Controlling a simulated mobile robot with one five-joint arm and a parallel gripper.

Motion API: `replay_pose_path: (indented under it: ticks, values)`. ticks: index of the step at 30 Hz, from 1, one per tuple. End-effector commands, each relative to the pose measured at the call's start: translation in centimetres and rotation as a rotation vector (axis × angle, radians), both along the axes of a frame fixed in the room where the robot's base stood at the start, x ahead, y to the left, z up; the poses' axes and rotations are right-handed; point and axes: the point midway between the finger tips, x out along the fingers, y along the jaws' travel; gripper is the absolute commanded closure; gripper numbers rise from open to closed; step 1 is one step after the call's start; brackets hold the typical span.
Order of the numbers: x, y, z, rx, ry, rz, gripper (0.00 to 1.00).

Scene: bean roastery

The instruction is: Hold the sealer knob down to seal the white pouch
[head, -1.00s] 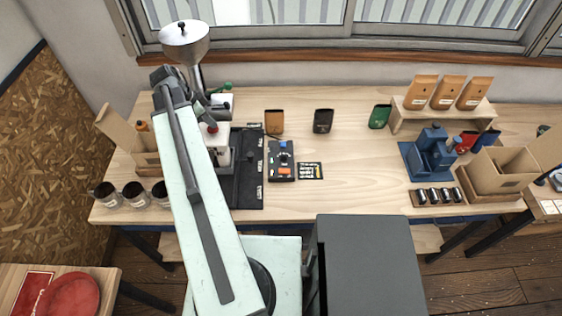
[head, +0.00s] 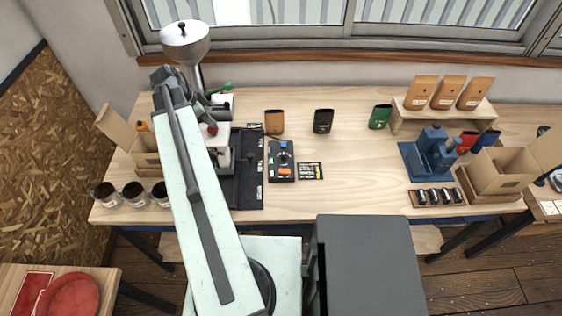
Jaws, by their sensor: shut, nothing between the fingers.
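A red knob (head: 212,129) shows just right of my arm, above a pale machine body (head: 222,141) that I take for the sealer. My gripper (head: 208,113) is shut with nothing between its fingers, pointing down close above the red knob. I cannot tell whether it touches the knob. My arm hides the left part of the machine. I cannot make out the white pouch for certain.
A metal funnel hopper (head: 185,43) stands behind my arm. A black mat (head: 250,190) lies right of the machine, beside a black device with a blue knob (head: 282,161). Three dark cups stand at the left. Brown, black and green pouches line the back. The table's middle right is clear.

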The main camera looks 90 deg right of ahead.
Motion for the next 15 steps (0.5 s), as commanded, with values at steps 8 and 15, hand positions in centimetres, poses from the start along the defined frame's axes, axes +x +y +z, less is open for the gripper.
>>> replay_pose_path:
  ticks: [8,15]
  values:
    - [0.0,0.0,0.0,0.001,0.0,0.0,1.0]
    - [0.0,0.0,1.9,0.001,0.0,0.0,1.0]
